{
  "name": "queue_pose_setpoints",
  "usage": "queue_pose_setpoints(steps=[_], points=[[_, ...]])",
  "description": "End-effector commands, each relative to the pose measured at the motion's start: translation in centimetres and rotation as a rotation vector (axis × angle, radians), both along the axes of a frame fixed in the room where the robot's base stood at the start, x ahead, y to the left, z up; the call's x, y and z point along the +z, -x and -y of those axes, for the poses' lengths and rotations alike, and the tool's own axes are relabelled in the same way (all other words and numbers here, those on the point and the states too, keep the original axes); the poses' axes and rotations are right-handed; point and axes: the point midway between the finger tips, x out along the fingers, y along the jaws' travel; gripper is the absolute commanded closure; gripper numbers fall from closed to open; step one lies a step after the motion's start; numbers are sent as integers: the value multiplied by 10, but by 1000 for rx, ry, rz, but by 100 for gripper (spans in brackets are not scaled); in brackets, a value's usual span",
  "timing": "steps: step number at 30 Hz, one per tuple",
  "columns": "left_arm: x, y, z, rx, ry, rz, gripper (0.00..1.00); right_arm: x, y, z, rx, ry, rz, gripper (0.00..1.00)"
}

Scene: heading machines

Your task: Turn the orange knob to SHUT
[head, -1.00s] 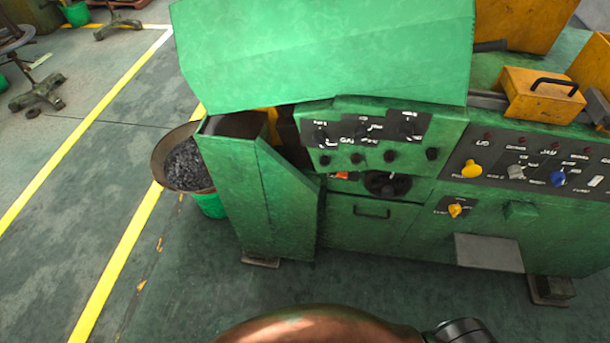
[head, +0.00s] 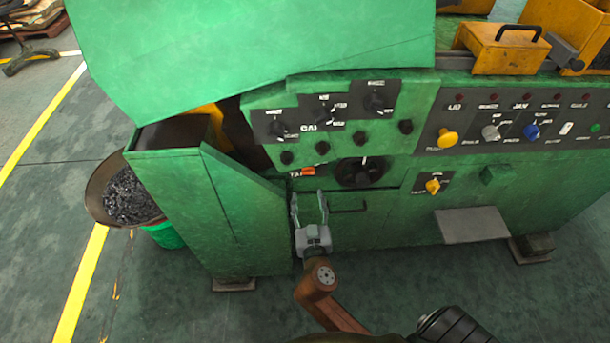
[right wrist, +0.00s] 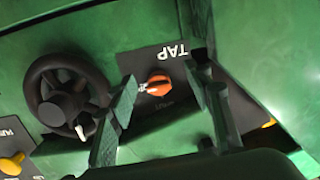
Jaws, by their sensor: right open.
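The orange knob (head: 308,171) sits on a dark plate low on the machine's front, left of a black handwheel. In the right wrist view the orange knob (right wrist: 159,85) shows on a plate marked TAP, which appears upside down. Its white pointer mark points left there; the small lettering is too blurred to read. My right gripper (head: 309,194) is open and empty just below the knob in the head view. In the right wrist view its fingers (right wrist: 158,84) stand on either side of the knob, apart from it. My left gripper is out of view.
The black handwheel (head: 362,172) is close beside the knob. A yellow knob (head: 433,186) is further right. A green panel (head: 205,210) juts out at the left, near my right gripper.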

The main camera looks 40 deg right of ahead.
Motion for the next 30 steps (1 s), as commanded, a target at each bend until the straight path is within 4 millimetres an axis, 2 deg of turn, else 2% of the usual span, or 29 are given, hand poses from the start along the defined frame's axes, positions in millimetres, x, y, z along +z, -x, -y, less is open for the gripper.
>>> queue_pose_setpoints(steps=[3,6,19,30], points=[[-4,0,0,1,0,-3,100,30,6,3,-27,-11,82,54],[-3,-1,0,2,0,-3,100,40,3,7,-34,-11,104,54],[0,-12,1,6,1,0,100,39,-49,39,-32,-10,101,54],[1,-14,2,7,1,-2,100,38,-57,44,-33,-12,99,54]])
